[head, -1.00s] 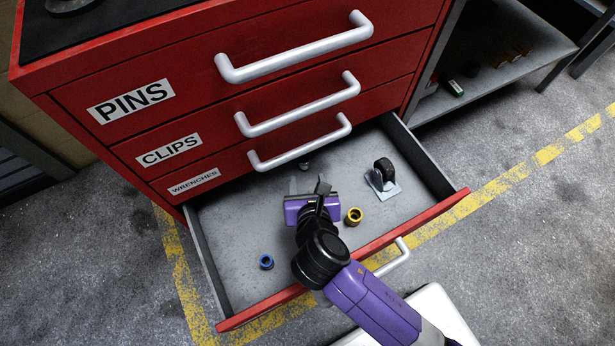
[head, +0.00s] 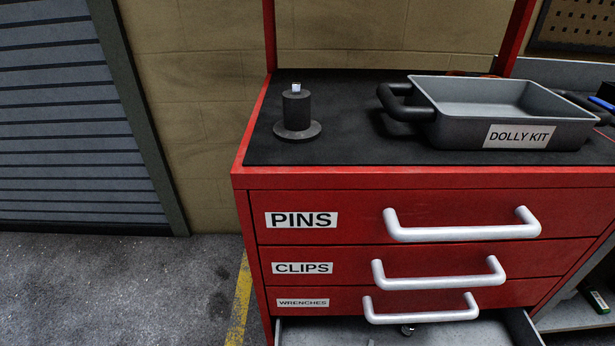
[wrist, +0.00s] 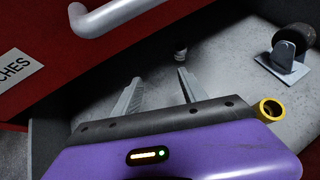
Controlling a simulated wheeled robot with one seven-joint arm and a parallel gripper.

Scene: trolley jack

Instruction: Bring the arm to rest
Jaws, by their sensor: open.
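My gripper (wrist: 158,95) shows in the wrist view, its two grey fingers apart with nothing between them. It is over the open bottom drawer (wrist: 225,60) of the red cabinet. A small dark-and-silver piece (wrist: 180,53) lies beyond the fingertips, apart from them. A yellow ring (wrist: 270,109) shows beside the gripper's right edge. A caster (wrist: 287,52) with a metal plate lies farther right in the drawer. In the head view my gripper is out of sight, and only the back of the open drawer (head: 340,331) shows.
The red cabinet (head: 420,179) has closed drawers marked PINS, CLIPS and WRENCHES, with protruding handles (head: 420,308). On its black top stand a dark round-based post (head: 297,112) and a grey DOLLY KIT tray (head: 505,112). Floor (head: 120,285) at left is clear.

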